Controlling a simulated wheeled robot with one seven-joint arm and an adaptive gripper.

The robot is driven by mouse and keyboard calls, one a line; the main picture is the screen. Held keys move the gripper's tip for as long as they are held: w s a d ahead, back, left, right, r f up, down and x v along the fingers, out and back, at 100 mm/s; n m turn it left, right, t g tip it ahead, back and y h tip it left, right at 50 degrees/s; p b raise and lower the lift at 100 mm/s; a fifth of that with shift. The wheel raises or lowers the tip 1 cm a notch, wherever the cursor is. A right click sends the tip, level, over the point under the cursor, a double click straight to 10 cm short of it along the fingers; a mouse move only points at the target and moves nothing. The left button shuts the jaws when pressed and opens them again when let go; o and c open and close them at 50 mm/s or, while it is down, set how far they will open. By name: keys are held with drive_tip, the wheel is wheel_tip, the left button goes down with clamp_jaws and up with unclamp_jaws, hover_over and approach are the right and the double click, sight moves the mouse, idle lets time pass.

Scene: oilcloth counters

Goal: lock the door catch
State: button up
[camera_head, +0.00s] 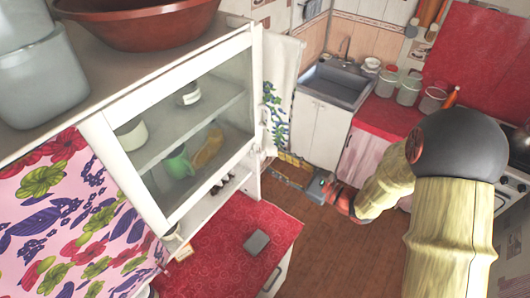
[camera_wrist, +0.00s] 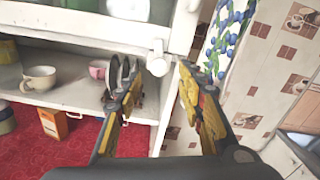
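The white wall cabinet has a glazed door (camera_head: 193,123) that looks shut, with dishes behind it. In the wrist view a small white catch (camera_wrist: 158,64) with a rounded end sits at the lower right corner of the cabinet front. It stands out roughly upright against the white frame. My gripper (camera_wrist: 158,78) is open, its yellow-and-black fingers apart, one to each side of the catch and just below it. I cannot tell whether they touch it. In the head view my gripper (camera_head: 277,170) is at the cabinet's lower right; the catch is not clear there.
An open shelf below the door holds a cup (camera_wrist: 38,78) and a pink cup (camera_wrist: 98,69). A small orange box (camera_wrist: 53,123) stands on the red counter (camera_head: 222,237). A vine-patterned white panel (camera_head: 275,118) is close to the right. A sink (camera_head: 338,86) stands beyond.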

sight(265, 156)
drive_tip(key=p+x, duration=0.1)
drive_tip(key=x, duration=0.5)
drive_tip(key=shift+w+a, duration=0.2)
drive_tip(key=shift+a, duration=0.1)
drive_tip(key=shift+c, duration=0.7)
drive_tip(key=c, duration=0.8)
clamp_jaws()
